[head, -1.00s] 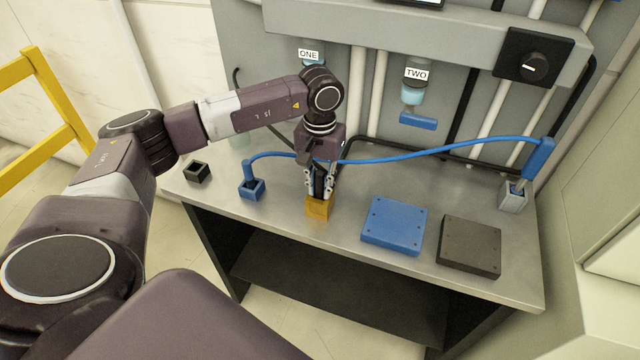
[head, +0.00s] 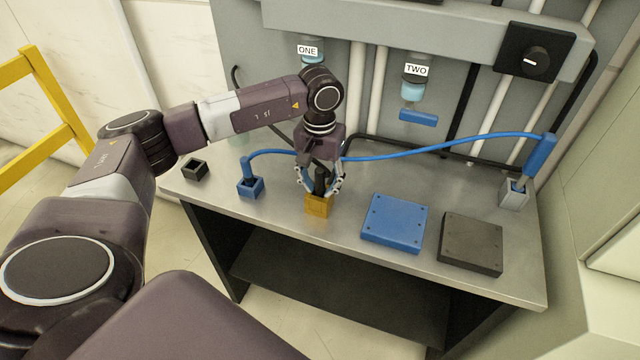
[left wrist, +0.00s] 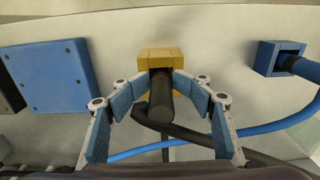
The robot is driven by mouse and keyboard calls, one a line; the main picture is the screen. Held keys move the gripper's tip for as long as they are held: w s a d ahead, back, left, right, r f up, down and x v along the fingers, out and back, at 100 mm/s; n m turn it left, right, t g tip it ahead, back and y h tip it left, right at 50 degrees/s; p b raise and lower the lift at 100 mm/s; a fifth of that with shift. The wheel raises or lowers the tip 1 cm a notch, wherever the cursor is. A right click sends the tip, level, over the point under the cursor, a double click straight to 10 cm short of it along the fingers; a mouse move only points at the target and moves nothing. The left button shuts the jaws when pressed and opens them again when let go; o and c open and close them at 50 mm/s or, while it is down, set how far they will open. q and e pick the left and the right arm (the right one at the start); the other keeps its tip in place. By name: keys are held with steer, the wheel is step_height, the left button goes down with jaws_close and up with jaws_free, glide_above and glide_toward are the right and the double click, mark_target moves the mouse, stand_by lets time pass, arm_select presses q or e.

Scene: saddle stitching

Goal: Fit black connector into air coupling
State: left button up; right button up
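The black connector (head: 320,181) stands upright in the yellow socket block (head: 318,206) on the bench, its lower end inside the block. In the left wrist view the connector (left wrist: 160,104) has a black hose bending away from it. My left gripper (head: 321,188) is above the block with its fingers spread on both sides of the connector. In the left wrist view the gripper (left wrist: 160,82) shows gaps beside the connector. Blue-tinted couplings hang on the wall panel under the labels ONE (head: 312,62) and TWO (head: 412,91). My right gripper is not in view.
A blue socket (head: 250,187) with a blue hose plug stands left, and an empty black socket (head: 195,169) is further left. A blue plate (head: 394,224) and black plate (head: 470,244) lie right. The blue hose (head: 430,147) arches to a grey socket (head: 513,193).

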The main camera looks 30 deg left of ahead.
arm_select(q)
steer(key=shift+s+f, duration=0.2)
steer(key=shift+r+p, duration=0.25)
steer(key=shift+p, duration=0.1)
steer(key=shift+r+p, duration=0.4)
steer(key=r+b, duration=0.1)
steer(key=r, duration=0.2)
steer(key=r+b, duration=0.1)
steer(key=r, duration=0.3)
steer(key=r+b, duration=0.1)
steer(key=r, duration=0.3)
steer(key=shift+w, duration=0.25)
steer(key=shift+a+r, duration=0.1)
steer(key=shift+r, duration=0.55)
